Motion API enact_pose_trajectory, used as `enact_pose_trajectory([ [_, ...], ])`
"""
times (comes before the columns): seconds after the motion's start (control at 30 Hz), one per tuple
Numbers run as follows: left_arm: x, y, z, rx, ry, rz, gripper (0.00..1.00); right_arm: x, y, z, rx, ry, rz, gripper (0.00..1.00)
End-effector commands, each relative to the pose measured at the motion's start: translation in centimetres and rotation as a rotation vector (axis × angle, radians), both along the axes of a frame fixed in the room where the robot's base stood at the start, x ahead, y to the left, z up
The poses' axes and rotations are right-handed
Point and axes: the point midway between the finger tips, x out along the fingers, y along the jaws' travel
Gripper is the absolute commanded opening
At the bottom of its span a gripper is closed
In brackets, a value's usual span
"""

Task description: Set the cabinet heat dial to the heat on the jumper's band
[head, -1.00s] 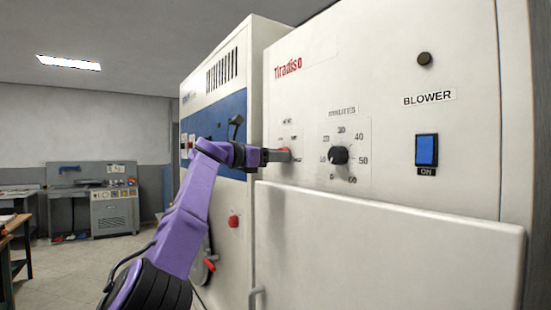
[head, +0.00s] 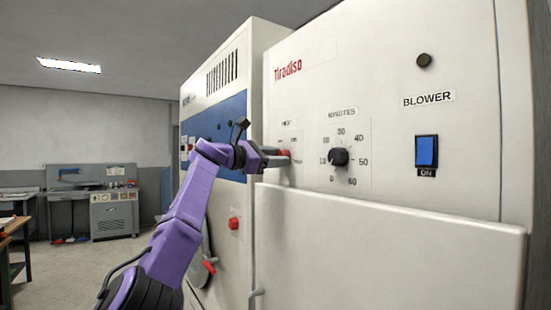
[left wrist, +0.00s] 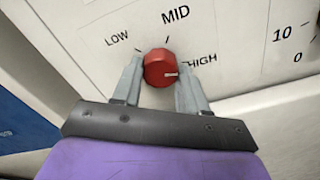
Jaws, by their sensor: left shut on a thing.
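The red heat dial (left wrist: 159,65) is on the cabinet's white front panel, with LOW, MID and HIGH printed around it. Its white pointer mark faces right, toward the HIGH side; I cannot tell whether it lines up exactly with the tick. My left gripper (left wrist: 157,80) is shut on the dial, one grey finger on each side. In the head view the dial (head: 284,154) is partly hidden by the left gripper (head: 277,156). The jumper and its band are not in view. My right gripper is not in view.
Right of the heat dial is a black minutes dial (head: 339,157), then a blue blower switch (head: 426,151). A white door panel (head: 390,240) juts out below the dials. A second machine with a blue panel (head: 215,125) stands at left.

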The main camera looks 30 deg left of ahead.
Motion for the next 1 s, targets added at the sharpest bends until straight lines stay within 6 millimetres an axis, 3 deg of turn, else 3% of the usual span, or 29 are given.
enact_pose_trajectory([
  [0.2, 0.0, 0.0, 0.1, 0.001, -0.002, 0.000, 0.12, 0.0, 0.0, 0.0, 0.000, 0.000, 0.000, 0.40],
  [0.23, 0.0, 0.0, 0.1, 0.001, -0.002, 0.000, 0.49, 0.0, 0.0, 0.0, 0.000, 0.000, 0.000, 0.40],
  [0.3, 0.0, 0.0, 0.1, 0.002, -0.001, 0.001, 0.68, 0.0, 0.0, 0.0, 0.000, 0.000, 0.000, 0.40],
  [0.57, 0.0, 0.0, 0.0, 0.000, 0.000, 0.000, 0.68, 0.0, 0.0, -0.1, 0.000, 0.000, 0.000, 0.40],
  [0.67, -0.7, 0.3, -0.4, 0.001, -0.001, 0.001, 0.68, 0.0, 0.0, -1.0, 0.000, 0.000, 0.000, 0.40],
  [0.83, -4.2, 1.8, -0.9, 0.002, -0.004, 0.003, 0.68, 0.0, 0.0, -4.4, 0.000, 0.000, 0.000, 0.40],
  [1.0, -7.8, 3.2, -0.6, -0.001, -0.004, 0.002, 0.68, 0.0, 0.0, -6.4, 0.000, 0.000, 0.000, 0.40],
])
